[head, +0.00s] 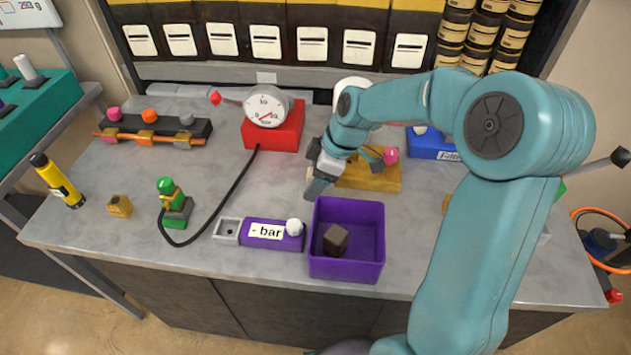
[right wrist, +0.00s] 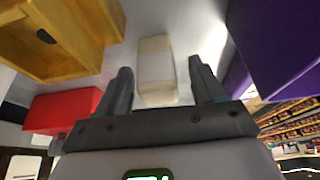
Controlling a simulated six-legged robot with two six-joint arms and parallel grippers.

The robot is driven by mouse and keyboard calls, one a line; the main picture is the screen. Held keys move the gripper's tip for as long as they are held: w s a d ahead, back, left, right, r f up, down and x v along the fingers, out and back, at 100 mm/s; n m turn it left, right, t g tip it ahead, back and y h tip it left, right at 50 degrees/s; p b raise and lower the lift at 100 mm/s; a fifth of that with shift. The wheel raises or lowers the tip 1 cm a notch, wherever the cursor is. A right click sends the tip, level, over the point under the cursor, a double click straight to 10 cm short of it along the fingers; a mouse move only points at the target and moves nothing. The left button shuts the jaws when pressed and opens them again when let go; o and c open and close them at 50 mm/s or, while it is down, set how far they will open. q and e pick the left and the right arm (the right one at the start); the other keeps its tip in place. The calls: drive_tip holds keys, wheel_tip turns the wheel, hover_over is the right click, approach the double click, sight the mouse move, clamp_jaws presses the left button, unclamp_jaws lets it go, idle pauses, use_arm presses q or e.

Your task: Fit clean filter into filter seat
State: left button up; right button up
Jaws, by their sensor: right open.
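My right gripper (head: 318,185) is open and points down just behind the purple bin's left corner. In the right wrist view, a pale cream block, probably the clean filter (right wrist: 157,72), shows between the open fingers (right wrist: 160,80), with a gap on each side. In the head view it is mostly hidden by the gripper. A yellow block (head: 372,181) with a pink knob stands right behind the gripper. The wrist view shows a dark hole in a yellow block (right wrist: 85,50); I cannot tell whether this is the filter seat. My left gripper is not in view.
The purple bin (head: 345,268) holds a dark brown cube (head: 336,239). A red gauge block (head: 285,135) stands behind, its black hose running to a green fitting (head: 172,195).

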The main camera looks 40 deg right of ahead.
drive_tip(key=c, duration=1.1)
wheel_tip(320, 180, up, 20)
drive_tip(key=shift+p, duration=1.15)
